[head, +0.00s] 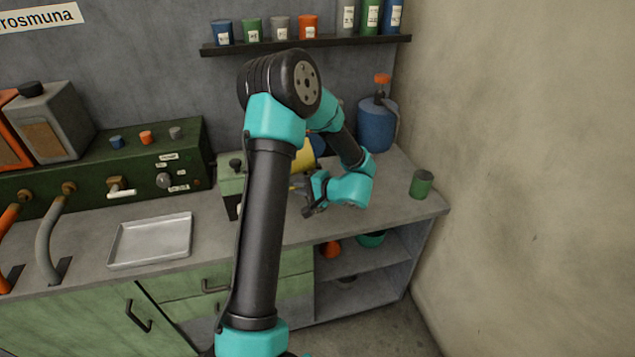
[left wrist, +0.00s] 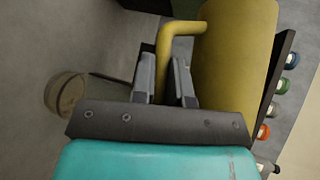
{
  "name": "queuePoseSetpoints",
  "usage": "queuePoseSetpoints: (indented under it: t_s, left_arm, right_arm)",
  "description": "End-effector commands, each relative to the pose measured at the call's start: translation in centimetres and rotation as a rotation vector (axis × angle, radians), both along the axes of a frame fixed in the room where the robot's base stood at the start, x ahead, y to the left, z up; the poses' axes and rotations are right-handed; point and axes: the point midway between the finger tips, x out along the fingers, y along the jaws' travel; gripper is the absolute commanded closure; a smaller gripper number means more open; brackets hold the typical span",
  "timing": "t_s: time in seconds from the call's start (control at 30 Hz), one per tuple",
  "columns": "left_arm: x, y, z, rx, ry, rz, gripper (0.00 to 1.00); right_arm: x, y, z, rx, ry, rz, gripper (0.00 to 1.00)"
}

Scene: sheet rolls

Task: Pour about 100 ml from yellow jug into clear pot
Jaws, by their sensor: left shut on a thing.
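The yellow jug (head: 305,155) is mostly hidden behind my left arm in the head view. In the left wrist view the jug (left wrist: 235,55) fills the upper right, with its handle (left wrist: 165,45) curving down to my gripper. My left gripper (head: 298,190) is shut on that handle; its fingers (left wrist: 164,80) lie on either side of it. A round, see-through vessel (left wrist: 66,92), which looks like the clear pot, is at the left of the wrist view, apart from the jug. I cannot make it out in the head view. I cannot see the jug's contents. My right gripper is not in view.
A metal tray (head: 150,242) lies on the counter at left. A green can (head: 421,184) stands near the right edge, and a blue jug with an orange cap (head: 376,125) in the back corner. A shelf (head: 340,43) with several jars hangs above. A green cabinet (head: 105,165) stands at back left.

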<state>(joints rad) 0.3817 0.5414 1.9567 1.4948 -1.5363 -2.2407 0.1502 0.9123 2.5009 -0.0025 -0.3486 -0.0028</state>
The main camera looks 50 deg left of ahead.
Motion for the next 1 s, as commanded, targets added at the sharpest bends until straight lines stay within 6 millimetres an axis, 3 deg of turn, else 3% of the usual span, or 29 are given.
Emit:
queuePoseSetpoints:
  t_s: [1.0]
  left_arm:
    - [-0.49,0.32,0.33,0.030,0.050,0.006,1.00]
  right_arm:
    - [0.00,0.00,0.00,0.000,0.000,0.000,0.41]
